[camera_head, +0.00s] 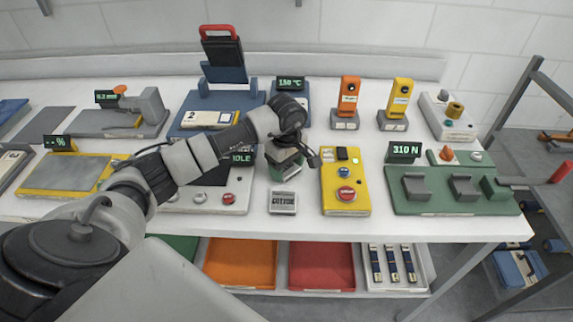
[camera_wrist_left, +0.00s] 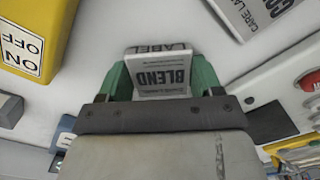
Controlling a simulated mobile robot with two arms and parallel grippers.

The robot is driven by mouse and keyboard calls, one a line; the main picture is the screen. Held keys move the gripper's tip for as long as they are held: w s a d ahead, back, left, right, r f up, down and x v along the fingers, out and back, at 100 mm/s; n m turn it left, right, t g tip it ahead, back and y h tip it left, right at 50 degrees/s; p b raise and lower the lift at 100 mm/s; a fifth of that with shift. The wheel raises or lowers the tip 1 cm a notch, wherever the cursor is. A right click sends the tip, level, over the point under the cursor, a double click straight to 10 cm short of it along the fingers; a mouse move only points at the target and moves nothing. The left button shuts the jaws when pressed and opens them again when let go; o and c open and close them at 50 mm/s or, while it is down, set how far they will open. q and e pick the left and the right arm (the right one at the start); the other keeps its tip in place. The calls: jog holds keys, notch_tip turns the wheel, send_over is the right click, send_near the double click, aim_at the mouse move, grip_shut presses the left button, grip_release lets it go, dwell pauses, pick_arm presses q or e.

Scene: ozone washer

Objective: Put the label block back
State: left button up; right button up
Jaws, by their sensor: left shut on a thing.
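In the head view the left gripper (camera_head: 284,168) points down over the white table, between the dark panel and the yellow control box. The held block is mostly hidden by the gripper there. The cotton label block (camera_head: 282,201) lies on the table just in front of the gripper. My right gripper is out of view.
A yellow control box (camera_head: 345,188) with red and blue buttons stands close right of the gripper. A green fixture (camera_head: 450,203) with a 310 N display is further right. A blue press (camera_head: 222,75) stands behind.

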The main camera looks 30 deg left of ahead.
aim_at(287, 168)
pick_arm(q)
jog(key=o, duration=1)
jog(key=shift+f, duration=0.1)
jog(key=shift+c, duration=0.2)
jog(key=shift+r, duration=0.3)
notch_tip(287, 168, up, 12)
jog(key=b, duration=0.2)
jog(key=shift+f, duration=0.15)
